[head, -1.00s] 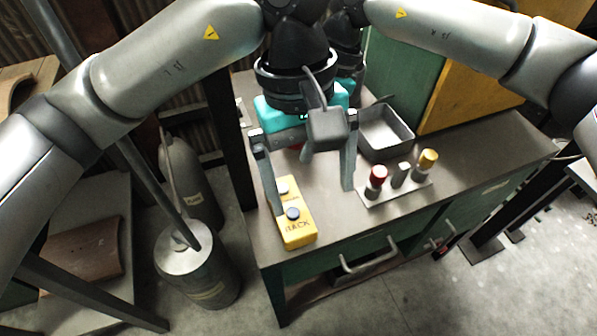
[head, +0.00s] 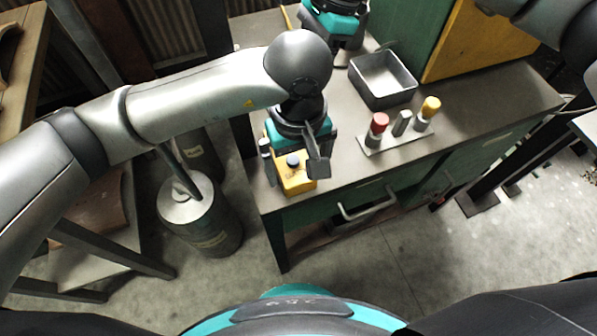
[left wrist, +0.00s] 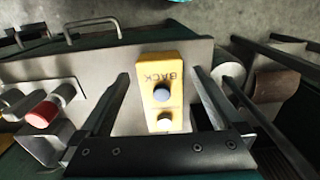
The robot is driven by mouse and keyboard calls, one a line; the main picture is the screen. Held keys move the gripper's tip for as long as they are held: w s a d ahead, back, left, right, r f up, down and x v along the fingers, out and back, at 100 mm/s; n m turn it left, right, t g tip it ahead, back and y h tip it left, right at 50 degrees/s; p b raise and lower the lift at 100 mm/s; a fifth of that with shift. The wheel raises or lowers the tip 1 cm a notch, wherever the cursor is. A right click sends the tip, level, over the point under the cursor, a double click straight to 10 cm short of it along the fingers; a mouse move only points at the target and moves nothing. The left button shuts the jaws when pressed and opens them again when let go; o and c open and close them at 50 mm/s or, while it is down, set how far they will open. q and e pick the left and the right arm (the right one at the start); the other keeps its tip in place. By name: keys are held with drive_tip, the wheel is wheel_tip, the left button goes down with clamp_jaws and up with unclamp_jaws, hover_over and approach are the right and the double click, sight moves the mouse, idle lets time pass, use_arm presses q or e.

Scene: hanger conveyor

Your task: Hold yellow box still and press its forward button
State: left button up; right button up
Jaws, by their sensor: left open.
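The yellow box (head: 297,181) lies near the left front corner of the metal bench, with a dark button showing in the head view. My left gripper (head: 293,172) is open over it, one finger on each side. In the left wrist view, the box (left wrist: 180,75) lies between the spread fingers, with a gap on both sides. Its dark button (left wrist: 161,91) is beside the word BACK, and a pale button (left wrist: 165,122) is nearer the gripper. The pale button's label is unclear.
A grey open tray (head: 384,82) and a plate (head: 395,137) with a red knob, a grey part and a yellow knob stand right of the left gripper. A metal canister (head: 203,215) stands on the floor left of the bench (head: 345,160).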

sight(298, 175)
use_arm(q)
drive_tip(key=shift+f, duration=1.9)
drive_tip(key=shift+c, duration=0.2)
drive_tip(key=c, duration=1.4)
use_arm(e)
clamp_jaws()
